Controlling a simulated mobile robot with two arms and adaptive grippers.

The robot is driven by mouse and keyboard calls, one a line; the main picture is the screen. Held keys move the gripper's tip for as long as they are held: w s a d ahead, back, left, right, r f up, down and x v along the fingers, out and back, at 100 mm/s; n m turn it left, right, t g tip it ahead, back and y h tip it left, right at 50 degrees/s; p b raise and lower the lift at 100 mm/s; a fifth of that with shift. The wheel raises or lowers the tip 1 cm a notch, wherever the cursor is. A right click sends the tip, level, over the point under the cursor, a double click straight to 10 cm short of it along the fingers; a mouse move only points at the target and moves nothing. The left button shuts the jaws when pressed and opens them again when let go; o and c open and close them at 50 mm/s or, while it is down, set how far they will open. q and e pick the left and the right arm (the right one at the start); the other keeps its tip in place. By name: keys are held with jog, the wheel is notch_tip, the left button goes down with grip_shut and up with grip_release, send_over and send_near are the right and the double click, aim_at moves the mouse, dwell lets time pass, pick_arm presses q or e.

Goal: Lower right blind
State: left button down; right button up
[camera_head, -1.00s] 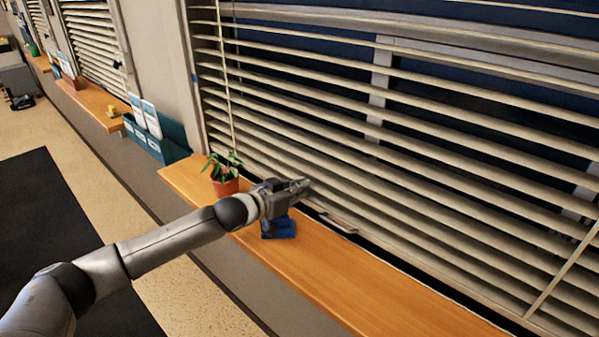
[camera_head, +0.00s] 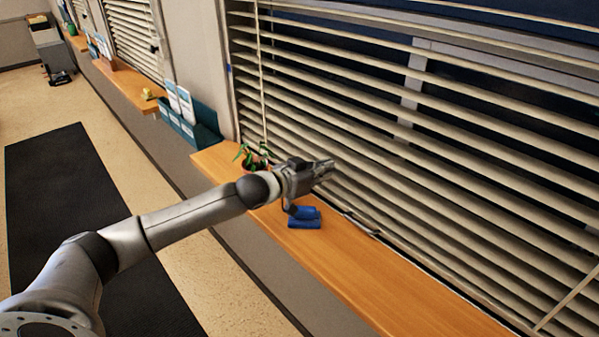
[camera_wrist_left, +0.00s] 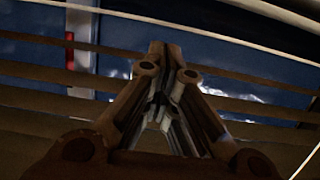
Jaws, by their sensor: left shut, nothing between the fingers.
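The blind (camera_head: 400,140) covers the large window at the right in the head view, its pale slats tilted open with dark glass showing between them. Its lower edge hangs close to the wooden sill. A thin cord or wand (camera_head: 262,80) hangs at the blind's left side. My left gripper (camera_head: 328,168) is in front of the lower slats, above the sill; its fingers are together and hold nothing. In the left wrist view the shut fingers (camera_wrist_left: 160,62) point at slats and dark glass. I cannot tell whether they touch a slat. My right gripper is not in view.
The wooden sill (camera_head: 370,275) runs below the blind. A blue object (camera_head: 304,218) lies on it under my gripper. A potted plant (camera_head: 250,158) stands partly behind my arm. A teal leaflet holder (camera_head: 190,125) is farther left. A dark mat (camera_head: 60,190) lies on the floor.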

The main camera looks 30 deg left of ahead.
pick_arm(q)
jog(key=b+v, duration=0.1)
jog(key=v, duration=0.4)
jog(key=b+v, duration=0.1)
jog(key=v, duration=0.1)
jog(key=shift+s+a+f+b, duration=0.1)
jog(key=shift+s+f+b, duration=0.15)
jog(key=shift+s+b, duration=0.05)
jog(key=shift+s+a+r, duration=0.1)
jog(key=shift+s+r, duration=0.1)
jog(key=shift+s, duration=0.2)
